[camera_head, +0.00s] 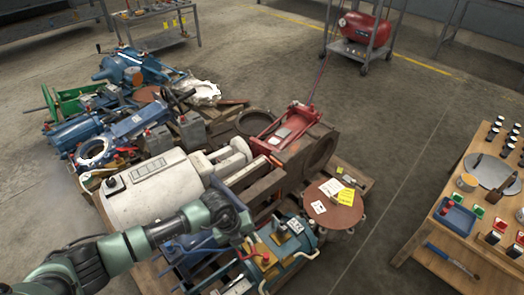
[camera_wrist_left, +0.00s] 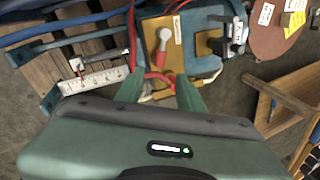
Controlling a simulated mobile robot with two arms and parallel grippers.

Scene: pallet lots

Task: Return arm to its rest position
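My left arm (camera_head: 120,252) is green-grey and reaches in from the lower left of the head view, over the front of the pallet load. My left gripper (camera_head: 246,246) is above a teal machine (camera_head: 288,250) with yellow and red parts. In the left wrist view the two green fingers of the gripper (camera_wrist_left: 160,82) stand apart. The red-handled part (camera_wrist_left: 162,45) and red cables of the machine show beyond and between them. I see nothing held; whether the fingertips touch the machine is hard to tell. My right gripper is in neither view.
A white cylinder (camera_head: 150,188), blue machinery (camera_head: 135,122) and a red jack (camera_head: 287,128) crowd the pallet. A wooden table (camera_head: 440,232) with small parts stands at the right. A red compressor (camera_head: 364,29) sits on a cart behind. Concrete floor (camera_head: 395,150) between is clear.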

